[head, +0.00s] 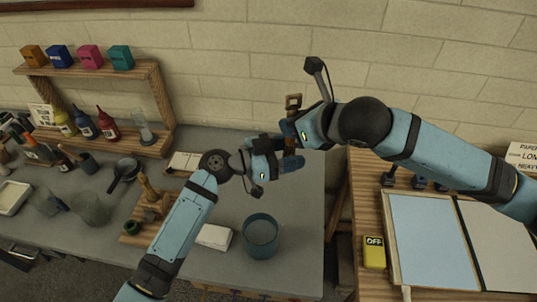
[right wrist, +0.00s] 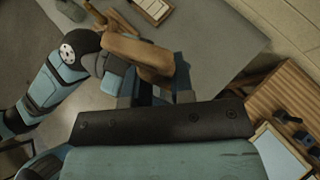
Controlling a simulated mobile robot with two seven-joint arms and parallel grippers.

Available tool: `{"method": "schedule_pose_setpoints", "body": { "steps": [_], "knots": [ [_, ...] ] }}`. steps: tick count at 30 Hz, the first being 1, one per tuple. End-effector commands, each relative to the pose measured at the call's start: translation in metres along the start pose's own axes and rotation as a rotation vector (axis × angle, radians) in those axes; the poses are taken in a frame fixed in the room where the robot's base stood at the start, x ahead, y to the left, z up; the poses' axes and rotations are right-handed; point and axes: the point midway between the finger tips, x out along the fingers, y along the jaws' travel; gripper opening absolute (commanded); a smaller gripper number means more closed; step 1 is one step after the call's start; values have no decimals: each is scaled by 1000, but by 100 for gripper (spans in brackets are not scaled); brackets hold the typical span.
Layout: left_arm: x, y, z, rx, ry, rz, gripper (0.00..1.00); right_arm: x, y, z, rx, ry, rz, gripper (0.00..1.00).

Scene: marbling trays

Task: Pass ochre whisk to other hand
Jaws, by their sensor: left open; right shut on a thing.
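The ochre whisk (head: 293,101) is held upright between my two grippers in the head view. Its brown end sticks up above them, and its middle is mostly hidden by the fingers. My right gripper (head: 291,132) is shut on it. My left gripper (head: 283,154) is open and close against the whisk from the left, just below the right one. In the right wrist view the whisk (right wrist: 138,50) shows as a broad ochre-brown shape, with my left gripper (right wrist: 118,78) right beside it. I cannot tell whether the left fingers touch it.
Below the grippers a blue-grey pot (head: 261,238) and a white block (head: 214,236) stand on the grey bench. Bottles, cups and a wooden rack (head: 150,140) crowd the left. At right a wooden table holds a tray (head: 392,250) and a yellow OFF box (head: 374,252).

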Motion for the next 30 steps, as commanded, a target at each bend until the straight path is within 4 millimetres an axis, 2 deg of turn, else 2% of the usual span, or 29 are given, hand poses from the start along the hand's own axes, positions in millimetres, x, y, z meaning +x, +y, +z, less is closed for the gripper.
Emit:
{"method": "schedule_pose_setpoints", "body": {
  "steps": [6, 16, 23, 26, 27, 30],
  "knots": [
    [20, 0, 0, 1, 0, 0, 56, 0, 0, 0, 0, 0, 0, 0],
    [22, 0, 0, 1, 0, -1, 56, 0, 0, 0, 0, 0, 0, 0],
    [22, 0, 0, 0, 0, 0, 4, 0, 0, 0, 0, 0, 0, 0],
    [22, 0, 0, 0, 0, 1, 3, 0, 0, 0, 0, -1, -1, 0],
    [22, 1, 0, 0, 0, 1, 3, 0, 0, 0, 0, -1, -1, 27],
    [22, 0, 0, 0, 0, 1, 3, 0, 0, 0, 0, -1, -1, 50]
  ]
}}
